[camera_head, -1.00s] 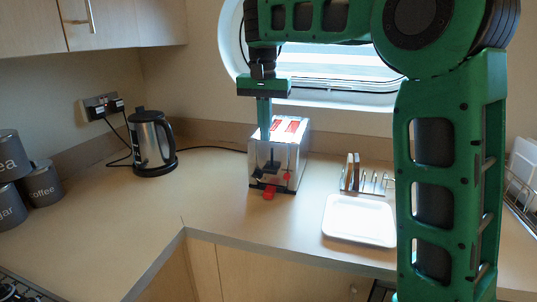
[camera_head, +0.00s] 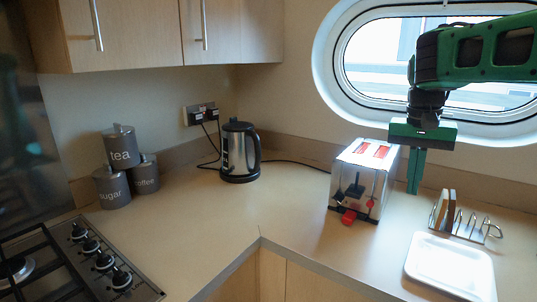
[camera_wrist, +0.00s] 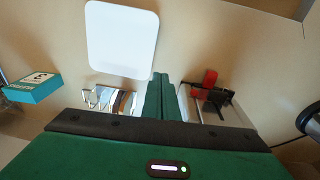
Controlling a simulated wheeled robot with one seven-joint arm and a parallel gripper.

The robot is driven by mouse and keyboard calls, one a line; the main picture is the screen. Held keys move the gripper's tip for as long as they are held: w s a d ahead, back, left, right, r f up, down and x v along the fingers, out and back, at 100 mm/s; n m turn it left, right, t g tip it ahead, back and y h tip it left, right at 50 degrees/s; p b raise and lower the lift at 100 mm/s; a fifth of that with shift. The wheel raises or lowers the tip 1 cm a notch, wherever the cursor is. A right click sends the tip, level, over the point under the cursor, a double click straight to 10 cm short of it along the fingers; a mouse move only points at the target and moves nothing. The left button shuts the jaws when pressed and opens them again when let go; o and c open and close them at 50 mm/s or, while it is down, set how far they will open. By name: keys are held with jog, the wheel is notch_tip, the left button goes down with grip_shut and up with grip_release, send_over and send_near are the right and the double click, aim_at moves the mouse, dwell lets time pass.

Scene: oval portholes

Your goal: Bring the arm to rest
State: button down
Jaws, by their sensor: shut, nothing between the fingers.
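My gripper (camera_head: 416,172) points down with its green fingers together and nothing between them. In the head view it hangs just right of the silver toaster (camera_head: 356,195) and above the counter, with the toast rack to its right. In the wrist view my shut fingers (camera_wrist: 161,98) show between the toast rack on the left and the toaster's red lever (camera_wrist: 210,77) on the right. The arm reaches in from the right edge of the head view, in front of the oval porthole. The rest of the arm is out of view.
A toast rack (camera_head: 468,228) holding brown slices and a white tray (camera_head: 450,265) lie right of the toaster. A kettle (camera_head: 240,152) and grey canisters (camera_head: 122,165) stand left, near the hob (camera_head: 75,262). The wrist view shows a teal box (camera_wrist: 33,88). The middle counter is clear.

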jog(key=s+d+f, duration=0.2)
jog(key=s+f, duration=0.3)
jog(key=s, duration=0.4)
jog(key=s+d+f+y, duration=0.1)
jog(key=s+f, duration=0.4)
jog(key=s, duration=0.3)
jog(key=s+d+f, duration=0.2)
jog(key=s+f, duration=0.3)
jog(key=s, duration=0.4)
jog(key=shift+s+d+n, duration=0.3)
jog(key=shift+s+d, duration=0.05)
jog(key=shift+w+f+g, duration=0.3)
jog(key=shift+w, duration=0.35)
